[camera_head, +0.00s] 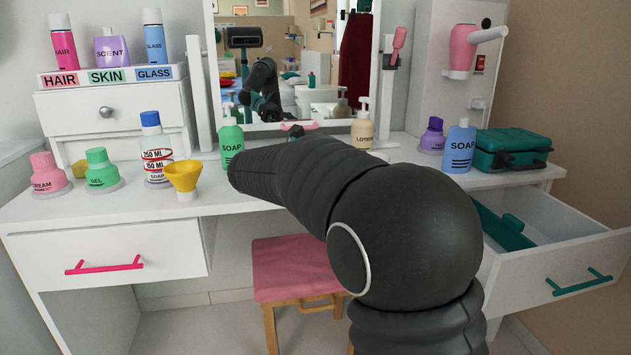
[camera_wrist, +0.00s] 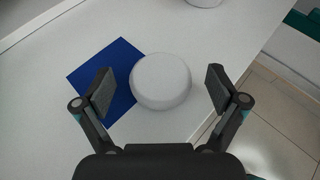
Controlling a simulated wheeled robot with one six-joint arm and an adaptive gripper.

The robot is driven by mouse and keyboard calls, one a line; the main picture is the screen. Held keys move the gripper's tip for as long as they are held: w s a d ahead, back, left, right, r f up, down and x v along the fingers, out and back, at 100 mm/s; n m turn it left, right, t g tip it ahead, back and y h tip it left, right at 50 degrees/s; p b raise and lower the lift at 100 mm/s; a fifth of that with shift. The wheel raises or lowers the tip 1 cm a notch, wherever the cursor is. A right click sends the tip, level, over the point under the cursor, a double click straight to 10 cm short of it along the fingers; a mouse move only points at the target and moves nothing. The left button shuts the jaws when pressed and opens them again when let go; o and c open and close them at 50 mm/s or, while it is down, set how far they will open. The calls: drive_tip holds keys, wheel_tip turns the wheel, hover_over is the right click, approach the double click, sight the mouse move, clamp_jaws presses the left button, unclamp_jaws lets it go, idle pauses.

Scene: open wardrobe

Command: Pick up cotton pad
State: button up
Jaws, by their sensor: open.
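The cotton pad (camera_wrist: 162,80) is a white round disc in the wrist view, lying on the white table top and partly over the right edge of a blue square (camera_wrist: 103,78). My gripper (camera_wrist: 158,92) is open, its two fingers spread to the left and right of the pad without touching it. The left finger is over the blue square. The gap between finger and pad is visible on both sides.
Bottles stand along the table top, among them a green soap bottle (camera_head: 231,137), a lotion bottle (camera_head: 361,128) and a blue soap bottle (camera_head: 459,147). A yellow funnel (camera_head: 183,177) is at the left. The right drawer (camera_head: 560,262) is open. A mirror (camera_head: 293,60) stands behind.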

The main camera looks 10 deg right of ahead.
drive_tip(key=c, duration=0.9)
drive_tip(key=shift+o, duration=0.2)
drive_tip(key=shift+r, duration=0.2)
